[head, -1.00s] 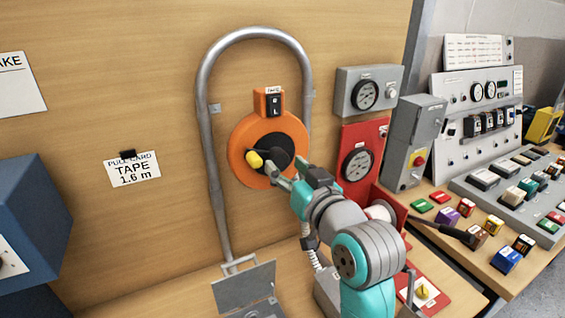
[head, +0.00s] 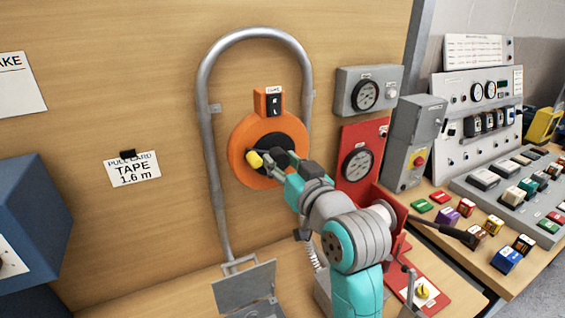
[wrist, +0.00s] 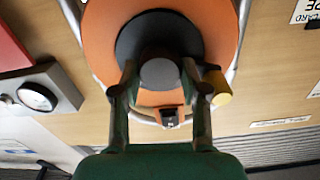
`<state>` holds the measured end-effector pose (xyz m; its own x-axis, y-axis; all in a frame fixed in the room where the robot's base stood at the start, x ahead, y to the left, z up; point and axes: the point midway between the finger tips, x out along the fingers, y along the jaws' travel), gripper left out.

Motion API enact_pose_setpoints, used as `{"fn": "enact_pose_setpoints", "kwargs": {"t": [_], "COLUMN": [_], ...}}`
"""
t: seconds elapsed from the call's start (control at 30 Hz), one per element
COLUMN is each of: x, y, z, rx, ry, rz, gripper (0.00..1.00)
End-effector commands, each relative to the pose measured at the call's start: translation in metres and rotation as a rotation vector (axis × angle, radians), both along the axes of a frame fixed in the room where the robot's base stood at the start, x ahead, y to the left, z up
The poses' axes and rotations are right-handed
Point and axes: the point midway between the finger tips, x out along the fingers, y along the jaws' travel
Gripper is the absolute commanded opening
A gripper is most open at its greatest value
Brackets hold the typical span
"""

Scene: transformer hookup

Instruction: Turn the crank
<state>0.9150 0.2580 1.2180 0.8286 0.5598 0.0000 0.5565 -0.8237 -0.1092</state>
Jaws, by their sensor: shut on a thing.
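The orange tape reel (head: 240,135) is mounted on the wooden wall inside a grey pipe arch. It has a dark round hub (head: 274,141) and a crank with a yellow knob (head: 254,160) at the hub's lower left. My gripper (head: 271,164) reaches the crank from the lower right. In the wrist view, the two fingers (wrist: 160,88) close around a round grey part of the crank (wrist: 160,73). The yellow knob (wrist: 217,89) is just outside the right finger there. The small counter on top of the reel (head: 274,103) is too small to read.
A red gauge panel (head: 358,162) and a grey gauge box (head: 368,90) are close on the right. An open grey lid (head: 243,285) stands below the reel.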

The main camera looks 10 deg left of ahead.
Motion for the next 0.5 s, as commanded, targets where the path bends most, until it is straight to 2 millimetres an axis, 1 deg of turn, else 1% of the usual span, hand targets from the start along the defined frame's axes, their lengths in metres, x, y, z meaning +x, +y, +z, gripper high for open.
{"fn": "enact_pose_setpoints", "kwargs": {"t": [0.27, 0.5], "x": [0.0001, 0.0003], "y": [-0.0003, -0.0007], "z": [-0.0003, -0.0005], "rx": [0.066, 0.212], "ry": [0.045, 0.145], "rz": [0.000, 0.000], "gripper": [0.00, 0.00]}}
